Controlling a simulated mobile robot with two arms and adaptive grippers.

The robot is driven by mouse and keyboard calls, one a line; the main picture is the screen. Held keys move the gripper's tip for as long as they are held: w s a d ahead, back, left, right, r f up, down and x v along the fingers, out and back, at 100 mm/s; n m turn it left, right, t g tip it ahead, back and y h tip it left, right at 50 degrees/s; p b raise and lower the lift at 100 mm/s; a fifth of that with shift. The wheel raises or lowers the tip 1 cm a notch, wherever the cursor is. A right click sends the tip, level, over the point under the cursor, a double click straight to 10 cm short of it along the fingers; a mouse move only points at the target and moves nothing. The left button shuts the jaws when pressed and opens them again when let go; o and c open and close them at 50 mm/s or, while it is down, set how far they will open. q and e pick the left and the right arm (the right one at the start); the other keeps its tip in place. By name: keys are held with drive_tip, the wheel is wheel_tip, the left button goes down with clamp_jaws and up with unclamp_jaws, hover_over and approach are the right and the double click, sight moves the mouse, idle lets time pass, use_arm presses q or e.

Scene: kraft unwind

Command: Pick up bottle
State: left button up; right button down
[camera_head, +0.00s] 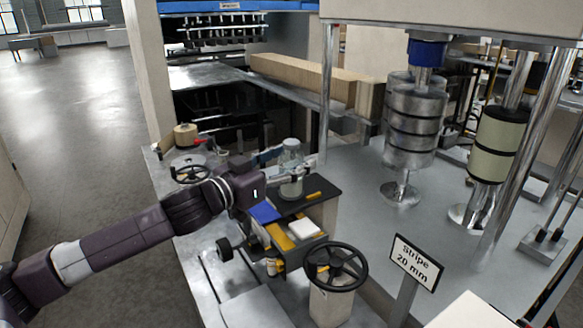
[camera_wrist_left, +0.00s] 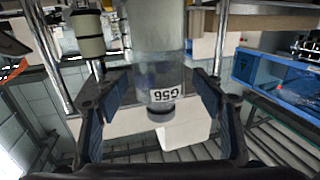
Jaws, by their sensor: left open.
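A clear bottle (camera_head: 291,170) with a grey lid stands upright on a dark shelf of the machine in the head view. In the left wrist view the bottle (camera_wrist_left: 157,45) appears upside down, with a white label reading G56 near its cap. My left gripper (camera_head: 284,164) reaches it from the left in the head view. Its fingers are spread on either side of the bottle, and in the left wrist view the gripper (camera_wrist_left: 160,85) shows gaps between the blue pads and the glass. My right gripper is not in view.
The dark shelf (camera_head: 318,190) carries a yellow item beside the bottle. A black handwheel (camera_head: 335,250), a "Stripe 20 mm" sign (camera_head: 415,262) and metal rollers (camera_head: 413,125) stand nearby to the right.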

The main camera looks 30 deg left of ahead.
use_arm(q)
drive_tip(key=c, duration=1.7)
drive_tip(key=shift+o, duration=0.2)
drive_tip(key=shift+r, duration=0.15)
wheel_tip(320, 180, up, 20)
drive_tip(key=p, duration=0.3)
drive_tip(key=shift+f, duration=0.25)
